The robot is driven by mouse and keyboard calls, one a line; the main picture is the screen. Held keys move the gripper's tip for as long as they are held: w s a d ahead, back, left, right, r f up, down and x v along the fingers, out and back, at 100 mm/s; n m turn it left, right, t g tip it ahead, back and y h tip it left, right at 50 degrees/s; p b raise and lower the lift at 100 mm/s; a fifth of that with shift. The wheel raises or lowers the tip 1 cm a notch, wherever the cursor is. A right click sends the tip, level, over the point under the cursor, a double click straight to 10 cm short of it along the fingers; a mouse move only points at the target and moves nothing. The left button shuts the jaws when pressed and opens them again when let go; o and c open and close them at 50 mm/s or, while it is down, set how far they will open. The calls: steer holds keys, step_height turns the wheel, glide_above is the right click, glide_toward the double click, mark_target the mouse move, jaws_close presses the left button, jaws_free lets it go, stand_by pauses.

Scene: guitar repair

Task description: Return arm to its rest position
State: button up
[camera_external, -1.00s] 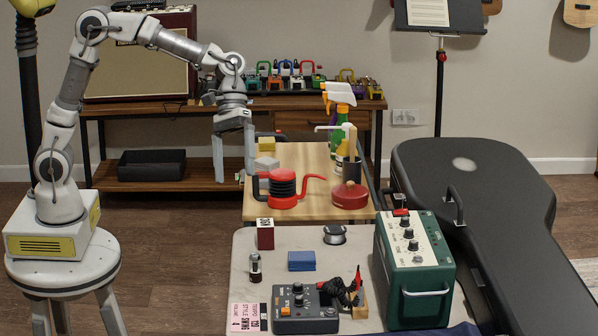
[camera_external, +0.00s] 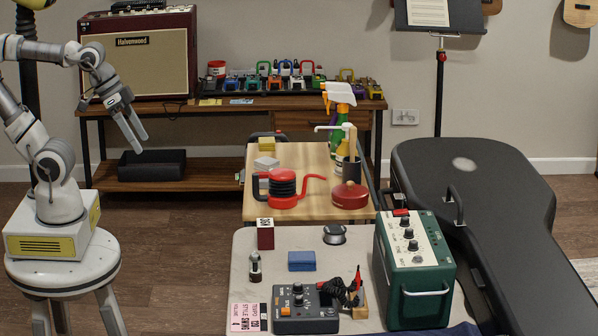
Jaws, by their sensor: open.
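My gripper (camera_external: 135,132) is at the upper left, pointing down and to the right. Its two fingers are apart, with nothing between them. It appears in front of the wooden shelf (camera_external: 110,176), and no object touches it in this view.
A wooden work table (camera_external: 330,208) holds a red and black coil tool (camera_external: 283,188), a red pot (camera_external: 350,196) and spray bottles (camera_external: 340,95). A nearer table (camera_external: 240,262) holds a green amplifier box (camera_external: 415,275). A black guitar case (camera_external: 490,200) stands right. Floor between my base and the tables is clear.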

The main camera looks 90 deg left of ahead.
steer(key=shift+s+f, duration=0.1)
steer(key=shift+s, duration=0.05)
step_height(320, 180, up, 18)
steer(key=p, duration=1.8)
